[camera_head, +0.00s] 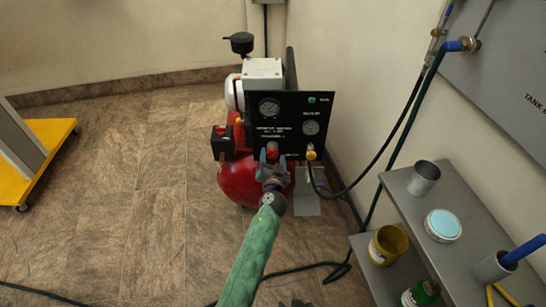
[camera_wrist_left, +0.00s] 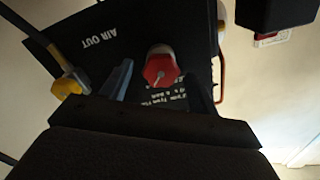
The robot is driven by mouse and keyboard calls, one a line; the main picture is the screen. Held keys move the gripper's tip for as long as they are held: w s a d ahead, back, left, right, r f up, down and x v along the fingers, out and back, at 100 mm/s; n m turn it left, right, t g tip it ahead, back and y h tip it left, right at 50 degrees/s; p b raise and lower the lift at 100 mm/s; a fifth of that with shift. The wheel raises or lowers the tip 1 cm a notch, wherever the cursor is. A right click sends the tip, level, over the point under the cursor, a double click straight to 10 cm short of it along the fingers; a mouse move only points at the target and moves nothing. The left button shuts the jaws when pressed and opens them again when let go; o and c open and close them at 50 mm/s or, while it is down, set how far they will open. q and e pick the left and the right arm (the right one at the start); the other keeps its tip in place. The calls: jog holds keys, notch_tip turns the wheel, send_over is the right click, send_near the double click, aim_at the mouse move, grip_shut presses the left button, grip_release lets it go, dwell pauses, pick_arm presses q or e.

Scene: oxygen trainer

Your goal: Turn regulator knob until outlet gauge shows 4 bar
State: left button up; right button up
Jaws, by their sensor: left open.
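The black panel (camera_head: 291,100) on the red compressor has two round gauges, an upper left one (camera_head: 269,107) and a right one (camera_head: 311,127). Their needles and labels are too small to read. The red regulator knob (camera_wrist_left: 160,68) shows in the left wrist view, with a light mark on its face. My left gripper (camera_head: 271,157) is in front of the panel's lower part. Its open fingers (camera_wrist_left: 163,88) lie on either side of the knob in the picture; I cannot tell whether they touch it. Dark tips of my right gripper (camera_head: 292,303) show at the bottom edge.
A yellow fitting (camera_head: 311,153) marks the air outlet, with a black hose nearby. A grey shelf (camera_head: 465,215) with cans stands at right. A yellow cart (camera_head: 52,135) is at far left. The floor (camera_head: 150,200) left of the compressor is clear.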

pick_arm(q)
jog(key=s+b, duration=0.1)
jog(key=s, duration=0.5)
jog(key=shift+s, duration=0.35)
pick_arm(e)
notch_tip(320, 180, down, 2)
jog(key=shift+s+f, duration=0.1)
jog(key=shift+d, duration=0.1)
